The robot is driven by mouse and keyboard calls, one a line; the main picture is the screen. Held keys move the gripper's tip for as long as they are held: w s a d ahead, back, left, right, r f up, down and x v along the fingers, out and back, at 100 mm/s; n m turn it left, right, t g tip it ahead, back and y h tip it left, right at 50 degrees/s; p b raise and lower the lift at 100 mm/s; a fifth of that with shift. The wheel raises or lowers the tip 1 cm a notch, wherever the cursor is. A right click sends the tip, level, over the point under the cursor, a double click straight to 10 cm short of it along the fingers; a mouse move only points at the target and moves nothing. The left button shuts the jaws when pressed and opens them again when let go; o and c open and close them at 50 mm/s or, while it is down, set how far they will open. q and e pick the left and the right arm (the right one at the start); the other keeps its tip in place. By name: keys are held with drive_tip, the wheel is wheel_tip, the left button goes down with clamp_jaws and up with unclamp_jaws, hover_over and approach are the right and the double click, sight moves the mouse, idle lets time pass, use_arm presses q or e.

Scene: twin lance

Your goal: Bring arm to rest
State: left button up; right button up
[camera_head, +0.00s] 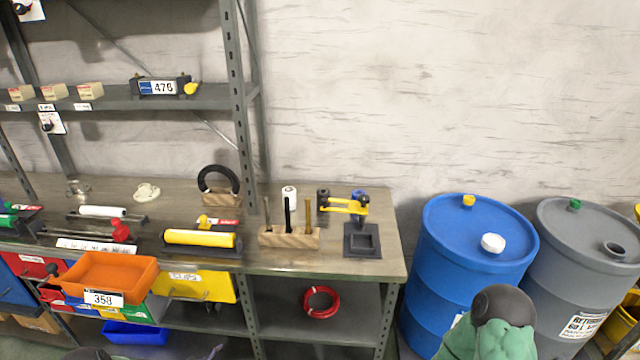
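Neither gripper shows in the head view. A green and black rounded part of my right arm stands at the lower right, in front of the blue drum. Small dark shapes at the bottom edge, left of centre, look like parts of my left arm, but they are mostly cut off. What either gripper holds cannot be seen.
A workbench (345,268) carries a yellow cylinder (199,238), a wooden block with upright rods (289,238) and a dark square tray (362,253). An orange bin (106,270) overlaps its front edge. Blue (462,260) and grey (580,270) drums stand right.

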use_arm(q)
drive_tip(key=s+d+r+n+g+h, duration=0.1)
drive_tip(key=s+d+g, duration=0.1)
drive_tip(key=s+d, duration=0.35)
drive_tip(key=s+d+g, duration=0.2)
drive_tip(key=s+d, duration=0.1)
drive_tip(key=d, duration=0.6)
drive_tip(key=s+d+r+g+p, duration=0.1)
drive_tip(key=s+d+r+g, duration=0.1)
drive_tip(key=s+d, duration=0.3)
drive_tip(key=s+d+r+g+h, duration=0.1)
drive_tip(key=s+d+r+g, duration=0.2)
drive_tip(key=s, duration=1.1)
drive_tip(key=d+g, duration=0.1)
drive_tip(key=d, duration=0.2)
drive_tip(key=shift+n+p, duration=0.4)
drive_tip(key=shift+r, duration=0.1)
